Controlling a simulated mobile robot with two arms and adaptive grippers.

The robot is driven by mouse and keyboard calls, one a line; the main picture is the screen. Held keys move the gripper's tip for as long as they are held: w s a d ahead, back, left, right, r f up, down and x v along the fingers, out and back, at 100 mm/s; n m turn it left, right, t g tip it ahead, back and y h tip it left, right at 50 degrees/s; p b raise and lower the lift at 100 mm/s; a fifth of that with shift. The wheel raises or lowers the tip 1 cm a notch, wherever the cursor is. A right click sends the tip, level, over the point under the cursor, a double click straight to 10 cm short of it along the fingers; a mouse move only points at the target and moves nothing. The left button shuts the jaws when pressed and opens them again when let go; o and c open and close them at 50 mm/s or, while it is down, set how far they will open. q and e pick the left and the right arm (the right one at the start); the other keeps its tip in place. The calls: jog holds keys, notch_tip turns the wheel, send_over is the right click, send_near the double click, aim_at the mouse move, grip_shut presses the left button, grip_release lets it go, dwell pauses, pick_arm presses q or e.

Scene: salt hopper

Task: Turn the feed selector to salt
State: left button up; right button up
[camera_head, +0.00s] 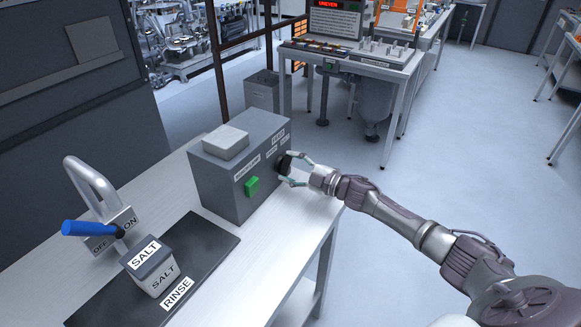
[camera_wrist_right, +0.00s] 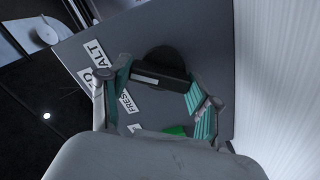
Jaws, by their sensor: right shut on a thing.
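The feed selector is a black knob (camera_head: 284,164) on the front face of a grey box (camera_head: 225,180) on the bench. In the wrist view the knob (camera_wrist_right: 160,72) shows a dark round base and a bar-shaped grip with a pale line along it. My right gripper (camera_head: 290,169) is shut on the knob, one finger on either side; it also shows in the wrist view (camera_wrist_right: 160,88). Which label the pale line points at is hard to tell. My left gripper is not in view.
A green button (camera_head: 252,187) sits on the box face left of the knob. A salt container (camera_head: 152,268) stands on a dark mat (camera_head: 215,239) by a tap with a blue lever (camera_head: 88,229). Open floor (camera_head: 400,190) lies right of the bench.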

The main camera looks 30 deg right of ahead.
jog(key=o, duration=1.1)
jog(key=shift+o, duration=0.2)
jog(key=shift+s+d+f, duration=0.1)
jog(key=shift+s+d, duration=0.1)
jog(key=shift+s, duration=0.15)
jog(key=v, duration=1.1)
jog(key=shift+s+d, duration=0.1)
